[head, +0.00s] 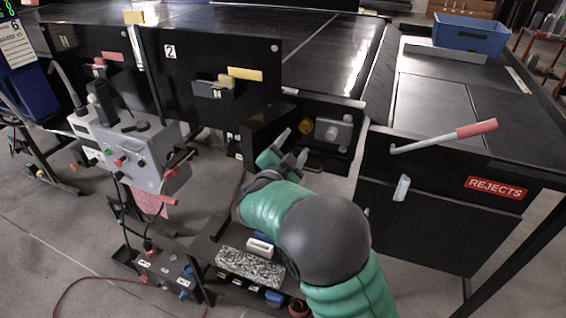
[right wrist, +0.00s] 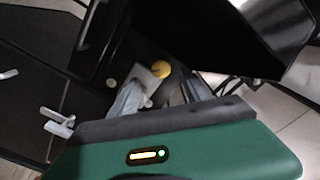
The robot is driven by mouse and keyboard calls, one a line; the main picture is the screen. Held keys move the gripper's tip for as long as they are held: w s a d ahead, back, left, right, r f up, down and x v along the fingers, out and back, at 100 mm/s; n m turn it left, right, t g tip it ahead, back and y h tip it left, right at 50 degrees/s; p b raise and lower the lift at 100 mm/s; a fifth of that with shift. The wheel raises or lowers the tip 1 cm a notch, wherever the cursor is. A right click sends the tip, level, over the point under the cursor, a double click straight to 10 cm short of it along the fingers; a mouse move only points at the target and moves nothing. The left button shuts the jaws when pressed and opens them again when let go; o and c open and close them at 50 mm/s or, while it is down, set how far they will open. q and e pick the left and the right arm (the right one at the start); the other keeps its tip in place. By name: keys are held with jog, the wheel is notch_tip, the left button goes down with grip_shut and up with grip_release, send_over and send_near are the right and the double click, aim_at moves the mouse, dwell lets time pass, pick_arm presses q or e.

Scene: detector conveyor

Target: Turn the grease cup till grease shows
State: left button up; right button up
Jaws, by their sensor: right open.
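The grease cup (head: 305,126) looks like a small brass-yellow knob at the left of a grey block (head: 333,131), inside a dark recess in the conveyor's front. In the right wrist view the yellow cup (right wrist: 161,69) shows just beyond a grey finger, beside the grey block. My right gripper (head: 287,148) is open and empty, just below and left of the cup in the head view. I see no clear contact with the cup. No grease can be made out. My left gripper is not in view.
A black panel (head: 265,135) stands at the recess's left. The rejects bin (head: 440,215) is at right, with a red-gripped lever (head: 450,136) above it. A grey control box (head: 135,150) stands at left. A low shelf (head: 225,245) with several small items lies below my arm.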

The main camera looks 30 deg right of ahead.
jog(key=v, duration=1)
jog(key=a+f+n+y+p, duration=0.3)
jog(key=a+f+n+y, duration=0.45)
jog(key=n+y, duration=0.3)
jog(key=s+f+n+g+y+p, duration=0.1)
jog(key=s+f+n+g, duration=0.3)
jog(key=s, duration=0.6)
jog(key=s+f+n+g+y+p, duration=0.1)
jog(key=s+f+n+g, duration=0.3)
jog(key=s, duration=0.7)
jog(key=shift+a+f+g+y, duration=0.15)
jog(key=shift+f+g+y, duration=0.4)
jog(key=shift+g, duration=0.05)
